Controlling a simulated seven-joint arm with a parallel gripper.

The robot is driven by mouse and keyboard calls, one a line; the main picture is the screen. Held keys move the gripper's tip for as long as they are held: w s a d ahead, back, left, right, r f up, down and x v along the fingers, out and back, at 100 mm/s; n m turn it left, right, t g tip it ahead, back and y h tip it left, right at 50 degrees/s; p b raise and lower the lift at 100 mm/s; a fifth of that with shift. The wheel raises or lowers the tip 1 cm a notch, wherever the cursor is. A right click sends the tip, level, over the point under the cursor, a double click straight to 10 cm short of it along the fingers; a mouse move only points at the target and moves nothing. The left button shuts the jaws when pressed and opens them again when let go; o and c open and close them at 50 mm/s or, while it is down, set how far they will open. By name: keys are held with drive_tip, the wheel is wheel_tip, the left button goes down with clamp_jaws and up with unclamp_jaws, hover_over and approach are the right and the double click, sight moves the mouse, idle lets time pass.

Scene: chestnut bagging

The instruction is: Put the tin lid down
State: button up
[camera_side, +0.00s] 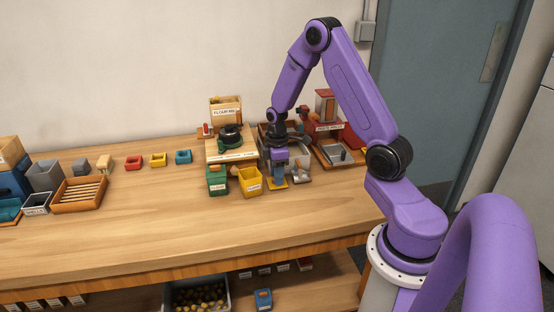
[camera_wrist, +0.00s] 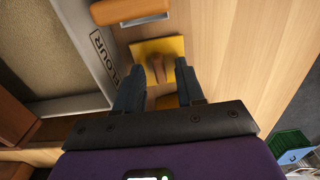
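The tin lid appears as a flat yellow square plate with a brown knob in the wrist view (camera_wrist: 172,46). In the side view it is a small yellow patch (camera_side: 277,184) at the wooden bench top, below my gripper. My gripper (camera_wrist: 161,72) points down at it, with its two dark fingers apart on either side of the knob. Yellow shows between the knob and the fingers, so the gripper looks open. The near part of the lid is partly hidden by the gripper. Whether the lid lies fully flat cannot be told.
A flour bin (camera_wrist: 66,105) stands close beside the fingers. A scoop with an orange-brown handle (camera_wrist: 130,9) lies near the lid. Yellow (camera_side: 250,182) and green (camera_side: 217,180) bins stand left of my gripper. The front bench top (camera_side: 200,235) is clear.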

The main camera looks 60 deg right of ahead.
wheel_tip(320, 180, up, 11)
drive_tip(key=s+a+r+n, duration=0.1)
drive_tip(key=s+a+r, duration=0.2)
drive_tip(key=a, duration=0.8)
drive_tip(key=s+a+r+n, duration=0.1)
drive_tip(key=s+a, duration=0.5)
drive_tip(key=s, duration=0.5)
drive_tip(key=s+a+r+n, duration=0.1)
drive_tip(key=s+a, duration=0.5)
drive_tip(key=s, duration=0.5)
drive_tip(key=shift+s+r+n, duration=0.15)
drive_tip(key=shift+s+n, duration=0.15)
drive_tip(key=shift+s, duration=0.05)
